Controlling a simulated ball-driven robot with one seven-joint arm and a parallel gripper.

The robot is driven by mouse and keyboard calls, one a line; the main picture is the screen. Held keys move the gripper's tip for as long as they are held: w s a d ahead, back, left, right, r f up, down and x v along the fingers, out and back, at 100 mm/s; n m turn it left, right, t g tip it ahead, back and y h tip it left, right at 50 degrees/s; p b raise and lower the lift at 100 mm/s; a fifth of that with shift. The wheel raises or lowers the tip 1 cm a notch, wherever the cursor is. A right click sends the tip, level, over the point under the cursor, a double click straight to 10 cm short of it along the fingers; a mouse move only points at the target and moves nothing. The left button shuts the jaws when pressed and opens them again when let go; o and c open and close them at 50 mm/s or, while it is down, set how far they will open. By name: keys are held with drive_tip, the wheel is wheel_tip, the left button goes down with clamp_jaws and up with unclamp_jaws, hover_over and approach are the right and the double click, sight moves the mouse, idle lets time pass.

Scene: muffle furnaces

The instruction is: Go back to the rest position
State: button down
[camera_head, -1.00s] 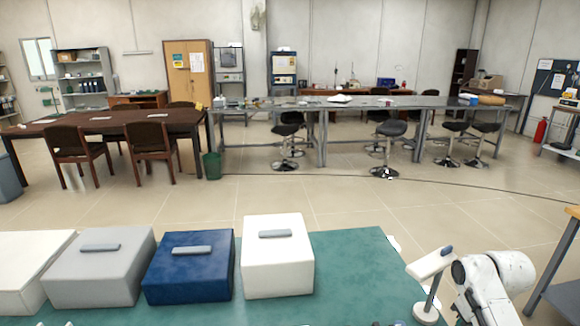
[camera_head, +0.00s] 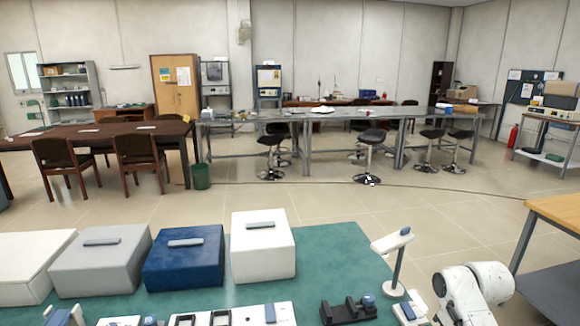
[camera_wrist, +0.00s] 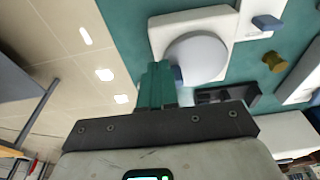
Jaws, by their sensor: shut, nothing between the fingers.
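My gripper (camera_wrist: 157,86) shows in the wrist view, its fingers together and empty, pointing away from the camera above the teal bench top. A round white disc on a white base (camera_wrist: 196,57) lies just beyond and to the right of the fingertips; contact cannot be told. In the head view my white arm is folded at the lower right, and the gripper itself is out of that picture.
The teal bench (camera_head: 335,255) carries a blue box (camera_head: 185,270), a white box (camera_head: 262,260), a grey box (camera_head: 100,265) and a white lamp-like stand (camera_head: 396,265). Small devices, including a dark one (camera_head: 348,310), line its near edge. A wood-topped table (camera_head: 560,210) stands right.

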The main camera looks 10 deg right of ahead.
drive_tip(key=s+a+f, duration=0.1)
drive_tip(key=s+a, duration=0.2)
drive_tip(key=a, duration=0.3)
drive_tip(key=s+a+f+t, duration=0.1)
drive_tip(key=s+a+f, duration=0.1)
drive_tip(key=s+a, duration=0.2)
drive_tip(key=s+a+f+t+y, duration=0.1)
drive_tip(key=s+a, duration=0.3)
drive_tip(key=a, duration=0.3)
drive_tip(key=shift+a+f, duration=0.3)
drive_tip(key=s, duration=0.3)
drive_tip(key=s+a, duration=0.1)
drive_tip(key=s, duration=0.1)
drive_tip(key=shift+s+r, duration=0.3)
drive_tip(key=shift+s, duration=0.05)
drive_tip(key=s+d+r+t+h, duration=0.1)
drive_tip(key=s+r, duration=0.2)
drive_tip(key=s, duration=0.5)
drive_tip(key=s+d+f+m+g, duration=0.1)
drive_tip(key=s+f+g, duration=0.3)
drive_tip(key=s, duration=0.6)
wheel_tip(320, 180, down, 2)
drive_tip(key=shift+d+f, duration=0.25)
drive_tip(key=shift+d, duration=0.1)
